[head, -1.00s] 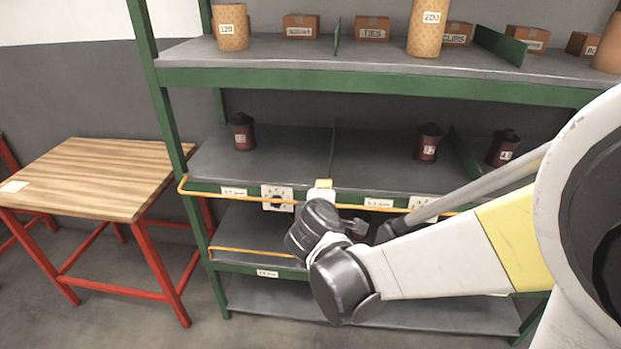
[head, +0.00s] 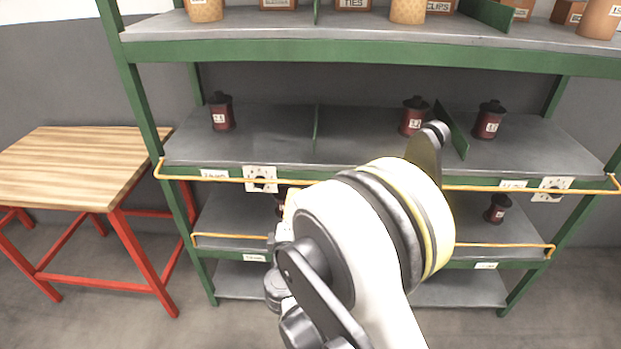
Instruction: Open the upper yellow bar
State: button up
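The upper yellow bar (head: 228,182) runs across the front edge of the middle shelf, with bent ends at both shelf posts. Its middle stretch is hidden behind my arm. It lies level, in front of the shelf edge. My arm reaches up in front of the rack's centre, its large white joint covering part of the bar. The fingers of my gripper cannot be made out; they seem hidden behind my own arm. No contact with the bar can be seen.
A lower yellow bar (head: 232,239) crosses the shelf below. White socket-like plates (head: 261,179) sit by the upper bar. A wooden-topped red table (head: 75,165) stands left.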

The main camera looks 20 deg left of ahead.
aim_at(299, 182)
jog(key=b+x, duration=0.3)
jog(key=x, duration=0.5)
jog(key=shift+w, duration=0.25)
grip_shut()
